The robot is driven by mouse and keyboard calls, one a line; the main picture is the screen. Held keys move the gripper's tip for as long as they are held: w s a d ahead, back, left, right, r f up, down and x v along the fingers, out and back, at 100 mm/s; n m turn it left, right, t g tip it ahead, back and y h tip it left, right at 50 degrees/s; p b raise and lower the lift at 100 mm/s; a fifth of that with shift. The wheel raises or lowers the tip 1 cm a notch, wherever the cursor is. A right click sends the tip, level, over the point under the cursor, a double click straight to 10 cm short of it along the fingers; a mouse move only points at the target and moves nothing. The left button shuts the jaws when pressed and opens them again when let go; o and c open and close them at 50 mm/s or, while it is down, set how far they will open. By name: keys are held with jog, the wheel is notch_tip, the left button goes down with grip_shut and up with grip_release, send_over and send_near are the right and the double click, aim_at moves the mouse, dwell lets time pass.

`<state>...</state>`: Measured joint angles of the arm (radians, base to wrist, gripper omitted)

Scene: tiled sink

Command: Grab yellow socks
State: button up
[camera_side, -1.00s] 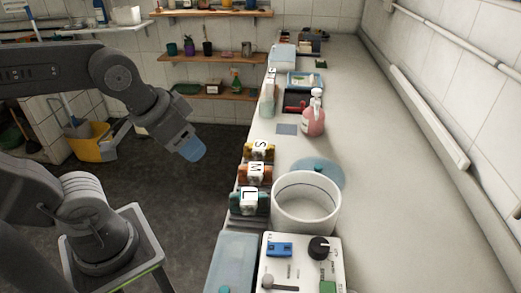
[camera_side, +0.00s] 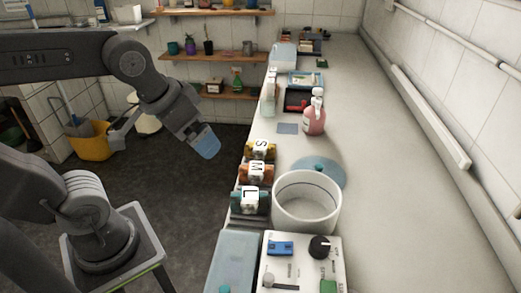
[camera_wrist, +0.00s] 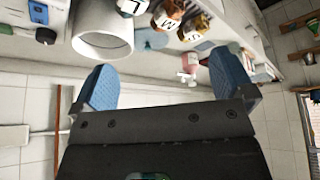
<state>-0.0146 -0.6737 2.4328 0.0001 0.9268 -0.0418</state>
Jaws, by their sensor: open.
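The yellow socks (camera_side: 258,148) are a rolled bundle with a white S tag, the farthest of three bundles along the counter's left edge. In the wrist view the yellow socks (camera_wrist: 198,27) lie at the top, right of centre. An orange bundle tagged M (camera_side: 253,173) and a teal bundle tagged L (camera_side: 249,201) sit nearer the camera in the same row. My gripper (camera_side: 206,143) hangs over the floor, left of the socks and apart from them. In the wrist view its blue fingers (camera_wrist: 166,80) are spread wide with nothing between them.
A white round tub (camera_side: 305,216) stands right of the bundles, with a blue disc (camera_side: 320,171) behind it. A pink spray bottle (camera_side: 315,117) stands farther back. A control box (camera_side: 303,262) is at the front. The counter's right side is clear.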

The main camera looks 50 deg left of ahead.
jog(key=w+a+r+n+g, duration=0.2)
jog(key=w+a+n+g, duration=0.15)
jog(key=w, duration=0.75)
jog(key=n+g, duration=0.2)
jog(key=n, duration=0.3)
send_near(261, 143)
notch_tip(261, 143, down, 10)
jog(key=shift+s+a+r, duration=0.1)
jog(key=shift+s, duration=0.05)
jog(key=c, duration=0.6)
